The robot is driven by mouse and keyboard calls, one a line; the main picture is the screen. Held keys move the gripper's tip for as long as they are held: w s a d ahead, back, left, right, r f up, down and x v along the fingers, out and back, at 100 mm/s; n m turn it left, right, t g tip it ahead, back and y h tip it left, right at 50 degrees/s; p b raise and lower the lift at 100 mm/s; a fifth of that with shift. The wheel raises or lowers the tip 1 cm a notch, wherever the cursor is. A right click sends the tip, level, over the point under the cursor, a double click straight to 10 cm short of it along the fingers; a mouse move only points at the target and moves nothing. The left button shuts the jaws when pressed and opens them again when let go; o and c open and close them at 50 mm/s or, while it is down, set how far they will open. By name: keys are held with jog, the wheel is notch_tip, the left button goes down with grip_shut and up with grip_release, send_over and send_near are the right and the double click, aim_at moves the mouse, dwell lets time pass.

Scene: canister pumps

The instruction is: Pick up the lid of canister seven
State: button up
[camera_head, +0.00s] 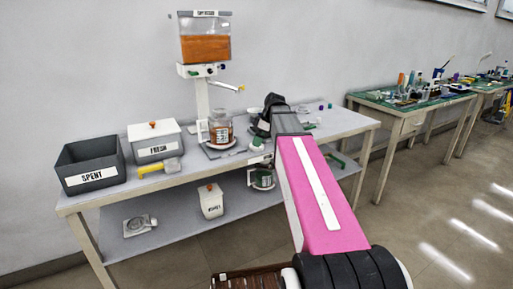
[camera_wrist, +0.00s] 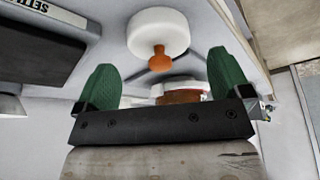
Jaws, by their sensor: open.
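My gripper (camera_wrist: 166,72) is open in the wrist view, its two green fingers wide apart with nothing held between them. A round white lid (camera_wrist: 152,27) with an orange knob (camera_wrist: 159,57) shows just beyond the fingertips, the knob lying in the gap between them. I cannot read a number on it. A white-rimmed canister with orange-brown contents (camera_wrist: 182,97) is partly hidden behind the gripper's dark palm bar. In the head view a clear labelled canister (camera_head: 221,129) stands on the bench left of my arm; its number is too small to read. My fingers are not clear there.
The grey SPENT bin (camera_head: 90,165) and white FRESH box (camera_head: 154,142) stand at the bench's left. A dispenser with orange liquid (camera_head: 205,48) rises behind. A lower shelf (camera_head: 180,222) holds a white box (camera_head: 211,201).

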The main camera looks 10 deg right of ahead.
jog(key=shift+x, duration=1.1)
jog(key=c, duration=0.9)
jog(key=shift+c, duration=0.2)
jog(key=shift+r, duration=0.1)
